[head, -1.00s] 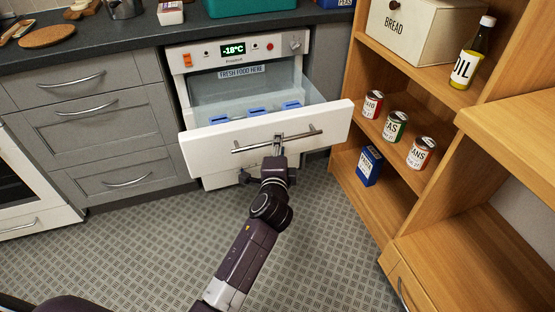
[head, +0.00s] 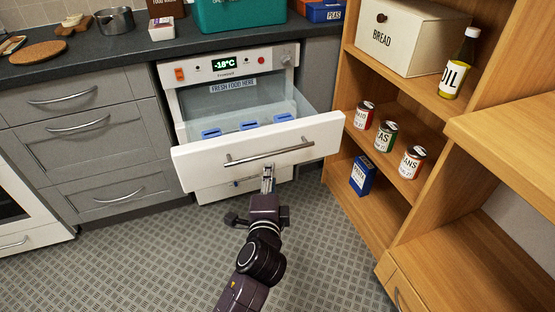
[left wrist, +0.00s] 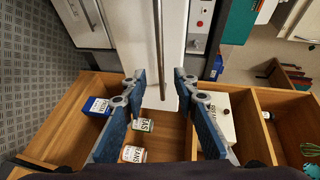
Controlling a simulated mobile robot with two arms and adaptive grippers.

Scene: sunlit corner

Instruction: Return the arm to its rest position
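My left gripper (head: 267,178) is just in front of the freezer drawer, below its handle bar (head: 270,152) in the head view. In the left wrist view my left gripper (left wrist: 160,82) has its two blue-padded fingers spread apart, with nothing between them. The handle bar (left wrist: 158,45) shows beyond the fingertips, apart from them. The white freezer drawer (head: 315,137) stands pulled open, with several blue-topped items (head: 248,125) inside. My right gripper is in neither view.
A wooden shelf (head: 355,215) on the right holds several cans, a blue box (head: 363,176), a bread bin (head: 425,40) and an oil bottle (head: 459,65). Grey cabinets (head: 85,150) stand left. The floor (head: 165,250) in front is clear.

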